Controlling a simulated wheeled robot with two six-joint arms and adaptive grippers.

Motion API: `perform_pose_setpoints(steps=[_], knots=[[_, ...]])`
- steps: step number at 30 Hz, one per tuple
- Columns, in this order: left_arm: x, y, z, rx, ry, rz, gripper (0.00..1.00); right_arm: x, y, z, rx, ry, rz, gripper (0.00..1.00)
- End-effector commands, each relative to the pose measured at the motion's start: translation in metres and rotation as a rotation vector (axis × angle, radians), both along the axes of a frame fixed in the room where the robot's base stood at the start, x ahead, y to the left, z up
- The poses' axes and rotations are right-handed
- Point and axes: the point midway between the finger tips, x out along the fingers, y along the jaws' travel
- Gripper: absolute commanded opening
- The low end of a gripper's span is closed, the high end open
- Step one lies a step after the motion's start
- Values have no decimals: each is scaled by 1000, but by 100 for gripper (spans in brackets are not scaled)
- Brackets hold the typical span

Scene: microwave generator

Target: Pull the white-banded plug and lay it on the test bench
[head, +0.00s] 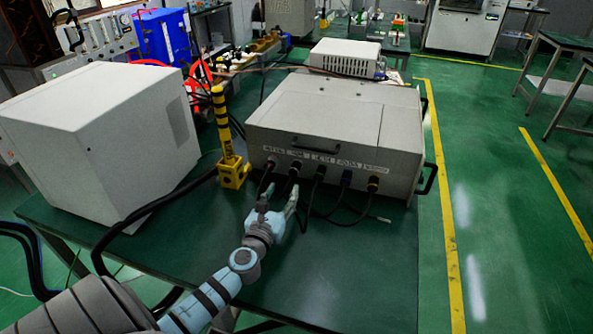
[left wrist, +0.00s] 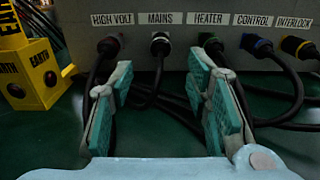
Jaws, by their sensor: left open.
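The white-banded plug (left wrist: 160,40) sits in the socket under the MAINS label, its dark cable hanging down. In the head view it is the second plug from the left (head: 295,167) on the generator front (head: 335,165). My left gripper (head: 281,194) is open and empty in front of the panel. In the left wrist view its fingers (left wrist: 160,78) stand apart on either side of that plug's cable, with the plug beyond the tips. I cannot tell whether a finger touches the cable. The green test bench (head: 345,265) has bare surface in front. My right gripper is not in view.
Beside it are the HIGH VOLT plug (left wrist: 108,46), HEATER plug (left wrist: 209,42), blue CONTROL plug (left wrist: 262,46) and yellow INTERLOCK plug (left wrist: 296,46), with hanging cables. A yellow EARTH post (head: 228,160) stands left. A white cabinet (head: 100,130) stands farther left.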

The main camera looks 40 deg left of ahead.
Motion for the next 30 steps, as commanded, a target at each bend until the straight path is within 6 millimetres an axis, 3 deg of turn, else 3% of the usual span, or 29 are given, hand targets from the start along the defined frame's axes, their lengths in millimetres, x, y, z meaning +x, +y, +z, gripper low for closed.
perform_pose_setpoints(steps=[8, 21, 30], knots=[[9, 4, 0, -3, -2, 2, 44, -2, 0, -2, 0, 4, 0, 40], [66, 26, 0, -5, -3, 6, 44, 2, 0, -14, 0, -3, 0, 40], [83, 32, 0, -6, -1, 6, 44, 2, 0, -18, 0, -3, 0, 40]])
